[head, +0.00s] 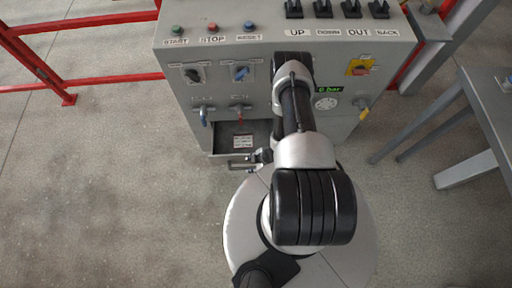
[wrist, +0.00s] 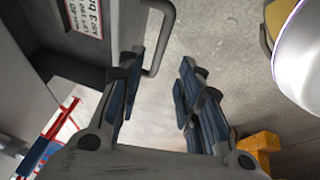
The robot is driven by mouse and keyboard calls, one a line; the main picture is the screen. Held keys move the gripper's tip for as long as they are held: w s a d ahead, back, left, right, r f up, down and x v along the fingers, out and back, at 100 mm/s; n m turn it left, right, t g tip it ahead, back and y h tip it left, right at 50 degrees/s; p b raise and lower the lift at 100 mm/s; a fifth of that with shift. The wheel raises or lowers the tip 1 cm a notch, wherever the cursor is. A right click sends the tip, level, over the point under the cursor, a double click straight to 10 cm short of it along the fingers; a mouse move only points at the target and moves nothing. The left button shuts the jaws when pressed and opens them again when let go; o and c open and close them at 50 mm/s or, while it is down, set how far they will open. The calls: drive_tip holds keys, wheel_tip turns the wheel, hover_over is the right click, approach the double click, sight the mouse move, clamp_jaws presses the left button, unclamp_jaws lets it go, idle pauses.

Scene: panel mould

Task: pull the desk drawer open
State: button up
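The desk drawer (head: 222,146) is a grey box low in the front of the grey control desk (head: 185,105), with a white label (head: 243,141). I cannot tell from this steep angle how far it stands out. Its bar handle (head: 240,165) sticks out in front. In the wrist view the handle (wrist: 168,35) is a bent grey bar beside the labelled panel (wrist: 115,18). My gripper (head: 262,157) is at the right end of the handle. In the wrist view my gripper (wrist: 160,75) has its fingers apart, with the handle's bend near the left fingertip, not clamped.
Switches and a gauge (head: 325,103) sit on the desk front above my gripper. A red railing (head: 45,75) stands at the left. A grey table (head: 490,95) stands at the right. The concrete floor (head: 130,170) before the desk is clear on the left.

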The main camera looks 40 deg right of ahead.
drive_tip(key=v, duration=0.4)
idle(0.5)
